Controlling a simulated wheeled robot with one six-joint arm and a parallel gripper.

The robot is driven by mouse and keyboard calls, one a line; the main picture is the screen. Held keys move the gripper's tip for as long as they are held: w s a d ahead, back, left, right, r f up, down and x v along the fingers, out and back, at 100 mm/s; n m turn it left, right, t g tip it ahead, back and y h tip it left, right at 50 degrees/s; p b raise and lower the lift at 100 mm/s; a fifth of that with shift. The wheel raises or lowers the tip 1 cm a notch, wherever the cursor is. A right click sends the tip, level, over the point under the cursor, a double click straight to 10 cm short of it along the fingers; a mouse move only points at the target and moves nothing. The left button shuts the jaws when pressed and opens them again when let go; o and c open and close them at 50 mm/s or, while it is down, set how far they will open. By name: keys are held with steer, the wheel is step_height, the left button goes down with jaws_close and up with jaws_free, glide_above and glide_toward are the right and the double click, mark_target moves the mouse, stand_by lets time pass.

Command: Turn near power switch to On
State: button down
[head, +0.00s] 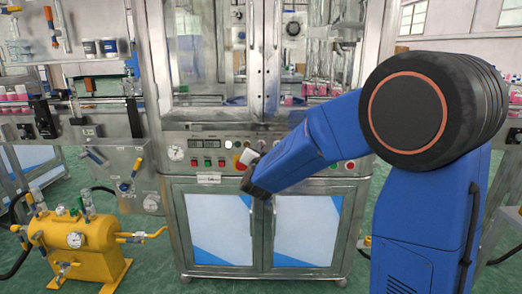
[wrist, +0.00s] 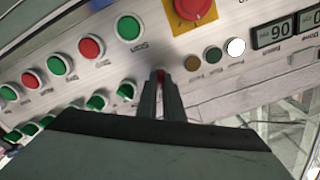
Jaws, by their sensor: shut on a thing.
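A red switch knob (wrist: 161,75), which I take to be the near power switch, shows as a thin red strip on the control panel (wrist: 215,85) in the wrist view. My gripper (wrist: 160,92) is shut on it, one dark finger on each side. The fingers hide most of the knob, so its turned position and marks cannot be read. In the head view, my blue arm reaches to the front panel of the machine (head: 335,181), and its end covers the switch there.
A red emergency button on a yellow plate (wrist: 192,10) is close to the fingers. A green button (wrist: 129,27) and a red button (wrist: 91,47) sit beside it, with several green knobs below. Small displays (wrist: 275,33) are at the right. Cabinet doors (head: 218,228) lie below the panel.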

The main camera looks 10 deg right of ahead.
steer(key=c, duration=1.9)
jaws_free()
steer(key=shift+s, duration=0.1)
steer(key=v, duration=1.7)
steer(key=shift+s+a, duration=0.1)
steer(key=shift+s, duration=0.05)
